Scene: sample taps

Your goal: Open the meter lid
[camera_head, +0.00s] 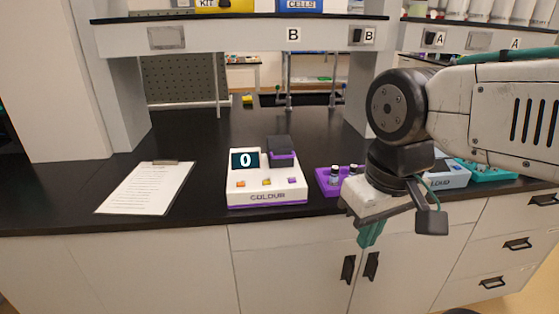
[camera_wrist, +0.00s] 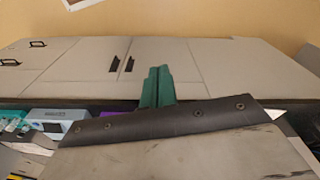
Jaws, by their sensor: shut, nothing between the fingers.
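The meter (camera_head: 266,190) is a white and purple box marked COLOUR, standing on the black bench in the head view. Its screen reads 0 and it has small coloured buttons on the front. The meter lid (camera_head: 279,143) is a dark block with a purple lower edge at the meter's back right. I cannot tell for sure whether it is fully down. My gripper (camera_head: 369,234) has teal fingers, shut and empty, pointing down in front of the bench edge, right of and apart from the meter. The fingers also show in the wrist view (camera_wrist: 157,88); the meter does not.
A purple tray (camera_head: 325,190) with small vials stands between the meter and my arm. A pale blue box (camera_head: 450,174) and a teal rack (camera_head: 490,172) lie behind my arm. A clipboard (camera_head: 150,187) lies at left. A shelf (camera_head: 240,36) spans above. The bench between clipboard and meter is clear.

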